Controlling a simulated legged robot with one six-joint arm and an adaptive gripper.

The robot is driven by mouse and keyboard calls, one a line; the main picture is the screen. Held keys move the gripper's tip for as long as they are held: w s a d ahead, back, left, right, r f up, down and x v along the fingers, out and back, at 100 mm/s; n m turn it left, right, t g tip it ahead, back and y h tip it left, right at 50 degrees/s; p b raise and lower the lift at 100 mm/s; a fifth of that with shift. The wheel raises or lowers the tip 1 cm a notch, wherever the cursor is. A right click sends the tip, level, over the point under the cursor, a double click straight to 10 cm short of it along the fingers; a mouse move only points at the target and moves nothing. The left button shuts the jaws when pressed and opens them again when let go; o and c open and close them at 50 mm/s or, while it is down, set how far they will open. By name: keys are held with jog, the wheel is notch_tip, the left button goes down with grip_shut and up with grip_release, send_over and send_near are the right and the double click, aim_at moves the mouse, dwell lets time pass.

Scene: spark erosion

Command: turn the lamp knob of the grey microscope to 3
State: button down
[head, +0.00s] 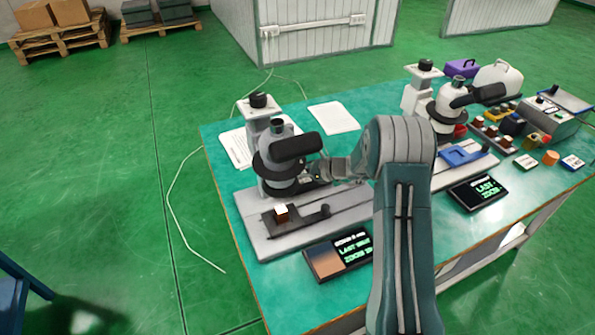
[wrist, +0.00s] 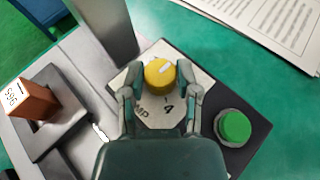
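The grey microscope (head: 280,172) stands at the left end of the teal bench in the head view. My gripper (head: 318,171) is at its right side, partly hidden by the microscope and my arm. In the wrist view the yellow lamp knob (wrist: 160,77) has a white pointer mark slanting toward the upper right. It sits on a pale dial plate (wrist: 154,110) where a "4" and part of a label ending "MP" show. My gripper (wrist: 161,74) has one finger at each side of the knob, seemingly touching it. The other dial numbers are hidden or unreadable.
A green button (wrist: 233,126) is right of the dial. A copper-coloured block (wrist: 37,102) sits on the dark stage. A display (head: 338,256) lies in front of the microscope. A second, white microscope (head: 447,122) stands to the right. Papers (head: 334,117) lie behind.

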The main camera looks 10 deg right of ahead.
jog(key=shift+t, duration=0.3)
jog(key=m+t+h, duration=0.1)
jog(key=m+h, duration=0.1)
jog(key=m+t+h, duration=0.2)
jog(key=shift+s+a+m, duration=0.15)
jog(key=shift+a+m, duration=0.05)
jog(key=shift+m, duration=0.2)
jog(key=shift+m+t+h, duration=0.9)
jog(key=shift+m+h, duration=0.4)
jog(key=shift+c, duration=1.6)
grip_release()
jog(key=v, duration=1.1)
jog(key=shift+s, duration=0.4)
